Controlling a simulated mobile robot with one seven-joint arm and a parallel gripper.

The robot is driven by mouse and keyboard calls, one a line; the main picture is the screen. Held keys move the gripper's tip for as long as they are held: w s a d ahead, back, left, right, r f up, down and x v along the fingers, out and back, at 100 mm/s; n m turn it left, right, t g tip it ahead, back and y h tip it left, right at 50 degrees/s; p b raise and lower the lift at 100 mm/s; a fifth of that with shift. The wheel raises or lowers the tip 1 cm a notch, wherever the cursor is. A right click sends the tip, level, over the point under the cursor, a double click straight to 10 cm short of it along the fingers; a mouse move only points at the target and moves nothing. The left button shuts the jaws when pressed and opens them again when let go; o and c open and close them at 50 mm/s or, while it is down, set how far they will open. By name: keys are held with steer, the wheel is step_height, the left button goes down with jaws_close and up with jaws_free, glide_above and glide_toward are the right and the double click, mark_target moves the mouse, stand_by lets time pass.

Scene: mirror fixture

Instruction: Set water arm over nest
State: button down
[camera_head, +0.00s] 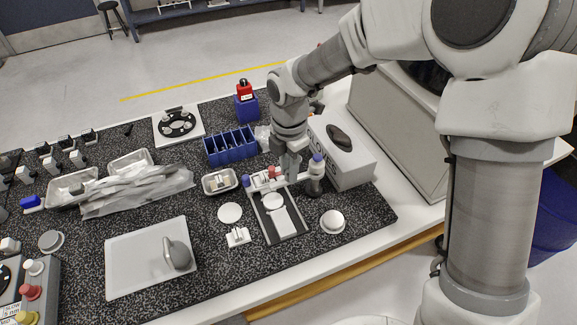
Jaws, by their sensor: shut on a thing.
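My gripper (291,173) reaches down over the small fixture on the dark speckled bench. It is shut on the pale bar that seems to be the water arm (304,177); its fingers hide part of the bar. The bar runs across the far end of a dark-rimmed fixture plate (295,236). A blue-topped post (317,160) stands at its right end, and a blue cap and a red part show at its left. A round white seat, probably the nest (273,201), lies just in front of the bar. I cannot tell whether the bar is directly above it.
A white round knob-like piece (332,221) is right of the fixture; a white disc (230,213) and small white block (238,237) are left. A blue divided rack (230,147) and white box (345,165) stand close to my arm. A grey board (135,270) lies front left.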

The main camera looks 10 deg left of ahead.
steer(key=c, duration=0.7)
jaws_free()
step_height(320, 180, up, 18)
steer(key=shift+s+f+p, duration=0.1)
steer(key=shift+f+p, duration=0.15)
steer(key=shift+p, duration=0.1)
steer(key=s+d+r+m+t, duration=0.1)
steer(key=s+d+m+t, duration=0.1)
steer(key=s+d+m, duration=0.3)
steer(key=s+d+r+m+t, duration=0.1)
steer(key=s+d+m, duration=0.4)
steer(key=d+m, duration=0.7)
steer(key=s+d+r+m+t, duration=0.1)
steer(key=s+d+m+t, duration=0.1)
steer(key=s+d+m, duration=0.3)
steer(key=shift+s+d+r+m+t, duration=0.1)
steer(key=shift+d+m, duration=0.6)
steer(key=shift+m, duration=0.4)
steer(key=shift+s+d+f+m+t, duration=0.1)
steer(key=shift+d+m, duration=0.55)
steer(key=shift+m, duration=0.45)
steer(key=shift+d+r+m+t, duration=0.1)
steer(key=shift+d+m, duration=0.6)
steer(key=shift+m, duration=0.4)
